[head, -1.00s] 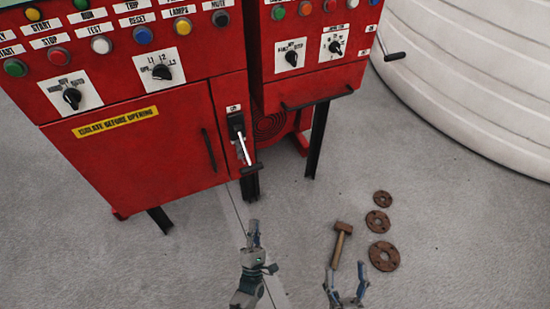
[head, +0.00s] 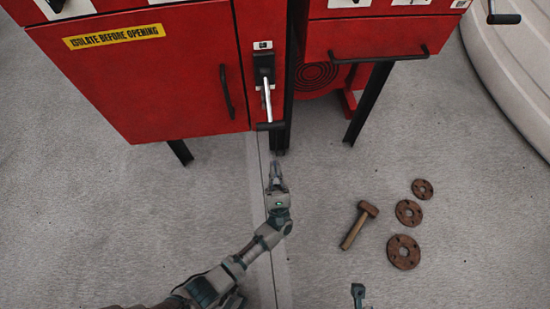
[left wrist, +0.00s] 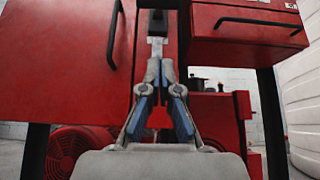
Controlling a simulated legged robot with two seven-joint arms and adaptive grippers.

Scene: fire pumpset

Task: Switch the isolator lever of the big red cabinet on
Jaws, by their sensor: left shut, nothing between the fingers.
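The big red cabinet (head: 150,75) fills the upper left of the head view and has a yellow "ISOLATE BEFORE OPENING" label. Its isolator lever (head: 267,98) is a pale rod pointing down from a black mount, with a dark crossbar grip at its lower end. My left gripper (head: 276,168) is shut and empty, just below that grip and apart from it in the head view. In the left wrist view its fingertips (left wrist: 160,66) meet below the lever (left wrist: 157,45), whose lower part they partly hide. Only a small piece of my right gripper (head: 358,292) shows at the bottom edge.
A smaller red cabinet (head: 380,30) with a black bar handle stands to the right. A hammer (head: 359,225) and several rusty flanges, one of them large (head: 403,252), lie on the floor. A white tank (head: 510,75) stands far right. The floor at left is clear.

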